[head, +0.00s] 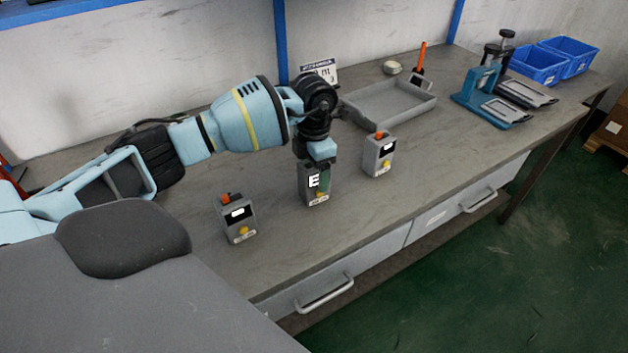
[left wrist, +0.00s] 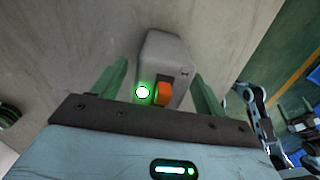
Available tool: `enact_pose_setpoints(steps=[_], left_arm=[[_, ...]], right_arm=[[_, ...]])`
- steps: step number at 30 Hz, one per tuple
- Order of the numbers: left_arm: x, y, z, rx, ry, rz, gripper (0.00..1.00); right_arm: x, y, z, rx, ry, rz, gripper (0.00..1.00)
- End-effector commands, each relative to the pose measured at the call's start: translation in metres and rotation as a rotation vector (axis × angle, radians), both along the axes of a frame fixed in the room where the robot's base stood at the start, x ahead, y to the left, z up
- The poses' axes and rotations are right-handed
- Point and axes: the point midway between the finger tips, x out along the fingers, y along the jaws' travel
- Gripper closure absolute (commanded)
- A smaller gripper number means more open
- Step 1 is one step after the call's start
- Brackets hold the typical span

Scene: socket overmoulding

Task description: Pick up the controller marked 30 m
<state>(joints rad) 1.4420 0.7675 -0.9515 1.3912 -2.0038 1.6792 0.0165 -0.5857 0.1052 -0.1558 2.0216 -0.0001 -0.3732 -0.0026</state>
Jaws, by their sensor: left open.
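Three grey controllers with small labels stand upright on the bench; their labels are too small to read.
A grey tray (head: 412,106) lies behind the right controller. A blue clamp fixture (head: 476,90) and blue bins (head: 540,66) stand farther right. A small sign (head: 325,70) is at the wall. Bare bench (head: 350,212) separates the controllers.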

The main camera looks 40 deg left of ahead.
Motion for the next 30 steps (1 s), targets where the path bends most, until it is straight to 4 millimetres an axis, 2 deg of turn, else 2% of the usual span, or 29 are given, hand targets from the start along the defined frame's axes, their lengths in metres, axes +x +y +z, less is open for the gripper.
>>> enact_pose_setpoints(steps=[6, 18, 30], left_arm=[[0.0, -0.0001, -0.0006, 0.0, -0.001, 0.0, 0.27], [0.0001, -0.0002, -0.0001, 0.0, -0.001, 0.0, 0.79], [0.001, -0.0003, 0.0077, -0.002, -0.004, -0.001, 0.79]], right_arm=[[0.0, -0.0001, 0.0, 0.0, 0.0, 0.0, 0.13], [-0.0011, -0.0001, -0.001, -0.001, 0.003, 0.0, 0.13], [-0.0019, -0.0002, -0.002, -0.001, 0.006, 0.0, 0.13]])
